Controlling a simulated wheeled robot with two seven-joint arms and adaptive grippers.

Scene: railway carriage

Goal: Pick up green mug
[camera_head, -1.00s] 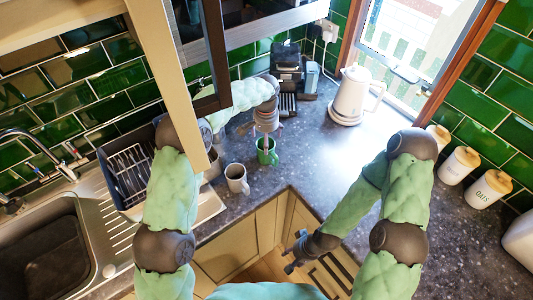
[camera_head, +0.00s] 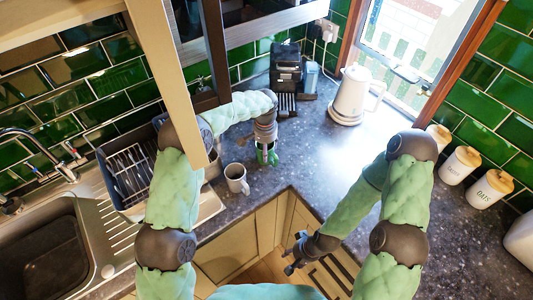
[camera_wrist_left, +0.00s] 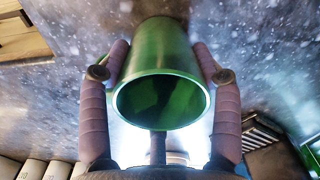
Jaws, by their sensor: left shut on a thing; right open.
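The green mug (camera_head: 272,158) is on the dark speckled counter near the inner corner, mostly hidden under my left gripper (camera_head: 266,147) in the head view. In the left wrist view the mug (camera_wrist_left: 160,62) sits between the two fingers of my left gripper (camera_wrist_left: 160,75), which are shut on its sides. Its open rim faces the camera. I cannot tell whether it is resting on the counter. My right gripper (camera_head: 292,257) is open and empty, low in front of the cabinets and away from the mug.
A white mug (camera_head: 237,178) stands just left of the green mug. A dish rack (camera_head: 128,172) and sink (camera_head: 45,245) are at left. A coffee machine (camera_head: 286,66) and white kettle (camera_head: 352,95) stand behind. Lidded canisters (camera_head: 459,164) line the right. The counter right of the mug is clear.

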